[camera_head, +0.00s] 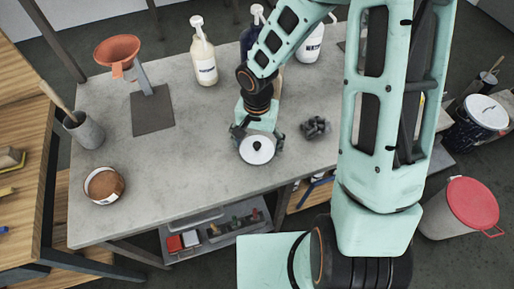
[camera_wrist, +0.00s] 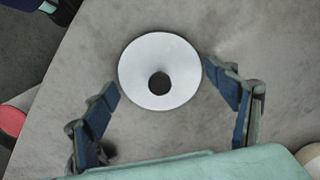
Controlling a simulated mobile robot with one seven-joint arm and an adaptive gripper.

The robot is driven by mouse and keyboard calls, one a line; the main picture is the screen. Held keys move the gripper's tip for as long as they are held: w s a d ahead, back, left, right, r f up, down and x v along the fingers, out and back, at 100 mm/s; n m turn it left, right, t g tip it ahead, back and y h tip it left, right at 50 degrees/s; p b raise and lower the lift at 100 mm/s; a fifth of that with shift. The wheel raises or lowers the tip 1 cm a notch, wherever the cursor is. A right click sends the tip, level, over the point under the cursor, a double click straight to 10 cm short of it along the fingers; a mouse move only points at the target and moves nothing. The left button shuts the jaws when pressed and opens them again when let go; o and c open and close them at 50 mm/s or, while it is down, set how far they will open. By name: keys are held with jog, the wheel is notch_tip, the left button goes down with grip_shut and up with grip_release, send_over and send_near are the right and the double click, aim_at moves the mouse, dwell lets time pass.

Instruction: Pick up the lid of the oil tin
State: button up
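A round white lid with a dark central knob (camera_head: 256,151) is on the grey worktable near its front edge. It shows from above in the wrist view (camera_wrist: 135,70) as a white disc with a dark centre. The tin's body is hidden under it in both views. My gripper (camera_head: 257,143) is right above the lid. In the wrist view its two dark blue fingers (camera_wrist: 162,84) are spread wide on either side of the disc, with visible gaps. It is open and holds nothing.
A dark lumpy object (camera_head: 315,127) lies just right of the lid. White bottles (camera_head: 203,62) stand at the back. A funnel stand (camera_head: 150,105), a grey cup (camera_head: 85,130) and a bowl of brown material (camera_head: 104,185) are at left. The table between is clear.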

jog(key=c, duration=0.9)
jog(key=shift+s, duration=0.1)
jog(key=shift+c, duration=0.9)
jog(key=shift+s+d+f, duration=0.1)
